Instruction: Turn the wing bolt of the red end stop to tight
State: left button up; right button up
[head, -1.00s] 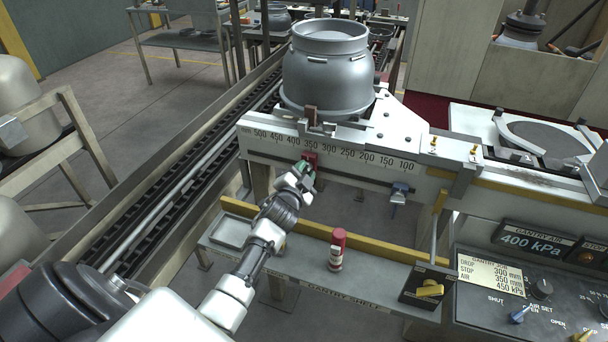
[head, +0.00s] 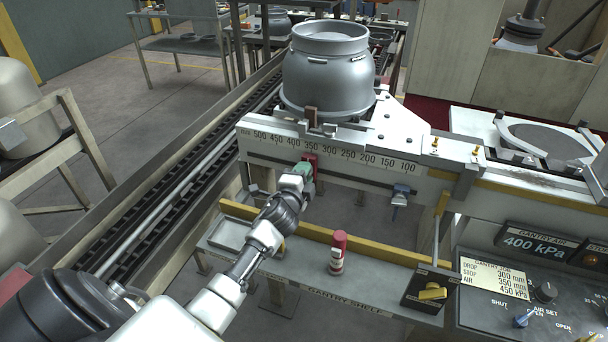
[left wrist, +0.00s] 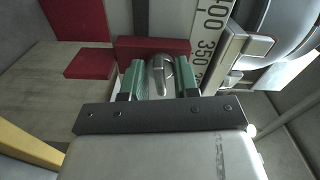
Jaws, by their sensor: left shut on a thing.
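The red end stop (head: 312,159) sits on the front face of the white scale rail (head: 262,148), below the numbers near 350 and 300. It also shows in the left wrist view (left wrist: 125,45). Its grey metal wing bolt (left wrist: 160,74) stands between the two green fingers of my left gripper (left wrist: 159,82). My left gripper also shows in the head view (head: 304,170), at the stop, shut on the wing bolt. In the head view the gripper hides the bolt. My right gripper is in neither view now.
A grey vessel (head: 327,75) stands above the rail. Below is a shelf with a yellow edge (head: 350,245) and a red-capped bottle (head: 338,252). A control panel (head: 535,305) is at lower right.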

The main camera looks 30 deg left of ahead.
pick_arm(q)
jog(key=shift+f, duration=0.15)
jog(key=o, duration=0.5)
jog(key=shift+o, duration=0.2)
jog(key=shift+s, duration=0.1)
jog(key=b+v, duration=0.1)
jog(key=v, duration=0.9)
jog(key=shift+s+b, duration=0.35)
jog(key=shift+b, duration=0.05)
